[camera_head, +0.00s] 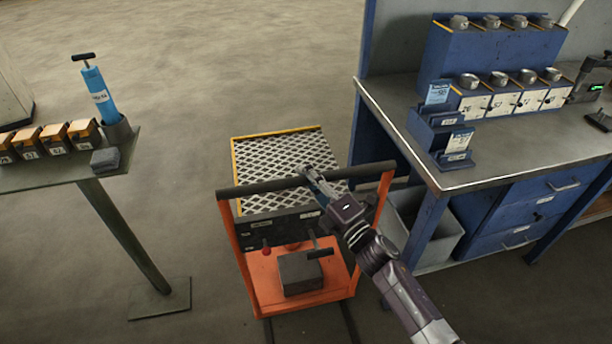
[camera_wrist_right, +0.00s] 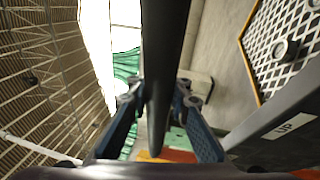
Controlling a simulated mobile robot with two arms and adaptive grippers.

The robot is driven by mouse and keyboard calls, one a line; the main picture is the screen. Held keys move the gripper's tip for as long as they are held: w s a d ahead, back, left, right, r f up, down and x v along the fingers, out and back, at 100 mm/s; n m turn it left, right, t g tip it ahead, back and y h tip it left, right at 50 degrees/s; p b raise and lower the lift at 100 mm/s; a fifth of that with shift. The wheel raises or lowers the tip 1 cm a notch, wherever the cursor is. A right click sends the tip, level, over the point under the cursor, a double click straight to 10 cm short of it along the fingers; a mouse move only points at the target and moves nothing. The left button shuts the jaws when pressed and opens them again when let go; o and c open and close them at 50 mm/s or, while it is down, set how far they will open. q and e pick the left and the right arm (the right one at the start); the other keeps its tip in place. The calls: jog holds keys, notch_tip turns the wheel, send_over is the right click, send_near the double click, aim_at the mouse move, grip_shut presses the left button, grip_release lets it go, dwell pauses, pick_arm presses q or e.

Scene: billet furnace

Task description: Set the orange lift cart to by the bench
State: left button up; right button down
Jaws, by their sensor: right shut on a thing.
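The orange lift cart (camera_head: 254,283) stands on the floor in the middle of the head view, with a mesh-topped platform (camera_head: 275,170) and a dark push handle (camera_head: 262,186). The blue bench (camera_head: 400,90) is close to the cart's right. My right gripper (camera_head: 312,178) is shut on the cart's handle; the dark bar (camera_wrist_right: 160,70) runs between its fingers in the right wrist view. The mesh platform also shows at the upper right there. My left gripper is not in view.
A grey bin (camera_head: 430,222) sits under the bench. A small stand (camera_head: 120,220) with yellow boxes and a blue pump (camera_head: 97,95) is at the left. The floor between stand and cart, and behind the cart, is clear.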

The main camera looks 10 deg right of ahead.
jog(key=shift+f, duration=0.55)
jog(key=c, duration=1.8)
grip_release()
jog(key=shift+c, duration=0.2)
jog(key=shift+o, duration=0.5)
jog(key=shift+d+r, duration=0.1)
jog(key=shift+r, duration=0.1)
jog(key=v, duration=1.2)
jog(key=shift+r, duration=0.15)
